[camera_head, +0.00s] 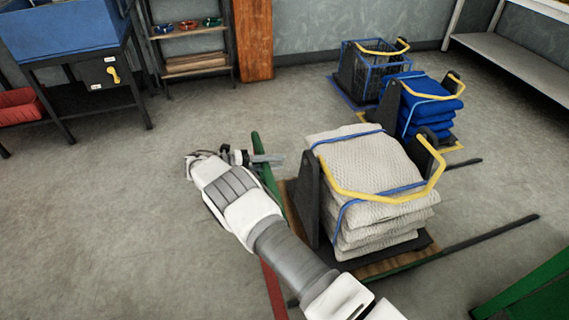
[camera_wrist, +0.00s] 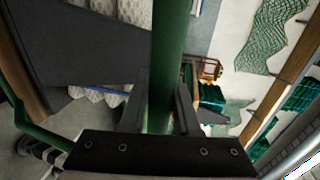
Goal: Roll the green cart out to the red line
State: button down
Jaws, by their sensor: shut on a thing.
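The green cart has a wooden deck (camera_head: 380,268) with green edging and a green handle bar (camera_head: 258,148) at its left end. A pale stack of folded netting (camera_head: 370,165) with blue straps sits on it in a dark cradle with yellow rails. My gripper (camera_head: 255,158) is shut on the green handle; in the wrist view the green bar (camera_wrist: 168,50) runs between the two dark fingers (camera_wrist: 163,115). The red line (camera_head: 273,292) on the floor shows just left of the cart's near end, partly hidden by my arm.
Two more loaded carriers stand behind: blue stacked bundles (camera_head: 430,105) and a wire basket (camera_head: 372,70). Dark floor rails (camera_head: 490,240) run to the right of the cart. A green object (camera_head: 530,290) is at lower right. A blue bin (camera_head: 60,30) is at upper left. Left floor is clear.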

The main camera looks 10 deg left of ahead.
jog(key=shift+f+v, duration=0.2)
jog(key=shift+v, duration=0.75)
jog(key=shift+f+v, duration=0.15)
jog(key=shift+v, duration=0.8)
jog(key=shift+a, duration=0.1)
jog(key=c, duration=0.7)
grip_release()
jog(key=shift+o, duration=0.2)
